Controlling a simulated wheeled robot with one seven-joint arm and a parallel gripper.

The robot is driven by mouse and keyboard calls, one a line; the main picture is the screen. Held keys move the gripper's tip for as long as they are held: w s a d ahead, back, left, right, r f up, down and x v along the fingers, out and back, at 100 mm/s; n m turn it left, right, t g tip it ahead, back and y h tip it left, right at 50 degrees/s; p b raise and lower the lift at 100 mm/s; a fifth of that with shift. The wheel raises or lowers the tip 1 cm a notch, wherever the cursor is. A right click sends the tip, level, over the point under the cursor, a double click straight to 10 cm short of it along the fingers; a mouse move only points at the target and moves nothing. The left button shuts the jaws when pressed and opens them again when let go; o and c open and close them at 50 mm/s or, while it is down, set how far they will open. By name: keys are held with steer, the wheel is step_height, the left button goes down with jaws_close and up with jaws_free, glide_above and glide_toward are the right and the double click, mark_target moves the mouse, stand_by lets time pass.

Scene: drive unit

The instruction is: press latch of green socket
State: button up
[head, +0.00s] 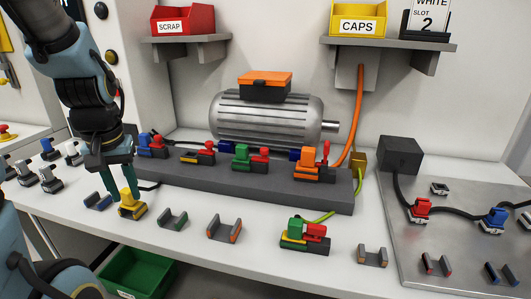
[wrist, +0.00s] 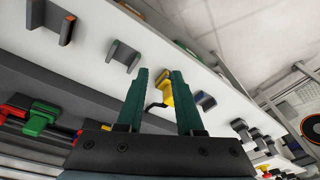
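A green socket (head: 241,155) with a red latch part (head: 259,158) beside it sits on the dark grey rail in front of the motor. A green piece (wrist: 42,118) next to a red one shows at the left of the wrist view. Another green connector (head: 294,231) with a red part (head: 315,231) and a yellow-green cable lies near the table's front edge. My gripper (head: 118,198) is open at the left, well away from both. Its fingertips are by a yellow connector (head: 132,207), which also shows between the fingers in the wrist view (wrist: 167,90). I cannot tell whether they touch.
The rail (head: 285,186) carries blue, red and orange sockets. Several empty cradles, such as the orange-edged one (head: 225,229), stand along the table front. A metal plate (head: 450,240) with cabled connectors lies at the right. An orange cable (head: 357,115) hangs behind the rail.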

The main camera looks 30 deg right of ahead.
steer(key=w+d+m+b, duration=0.1)
steer(key=d, duration=0.2)
steer(key=d+m+b, duration=0.1)
steer(key=d, duration=0.3)
steer(key=w+d+m+t+b, duration=0.1)
steer(key=d+b, duration=0.1)
steer(key=d, duration=0.1)
steer(key=shift+w+d+f, duration=0.1)
steer(key=shift+w+d, duration=0.2)
steer(key=shift+d, duration=0.05)
jaws_close()
steer(key=s+d+r+m+t+b, duration=0.1)
steer(key=s+d+r+m+b, duration=0.1)
steer(key=d, duration=0.7)
steer(key=s+d+r+m+t+h+b, duration=0.1)
steer(key=s+d+r+m+t+b, duration=0.1)
steer(key=d, duration=0.6)
steer(key=s+d+r+m+t+b, duration=0.1)
steer(key=s+d+b, duration=0.3)
steer(key=d, duration=0.5)
steer(key=shift+s+d+r+m+h+b, duration=0.35)
steer(key=shift+s+r+m, duration=0.25)
steer(key=shift+r, duration=0.3)
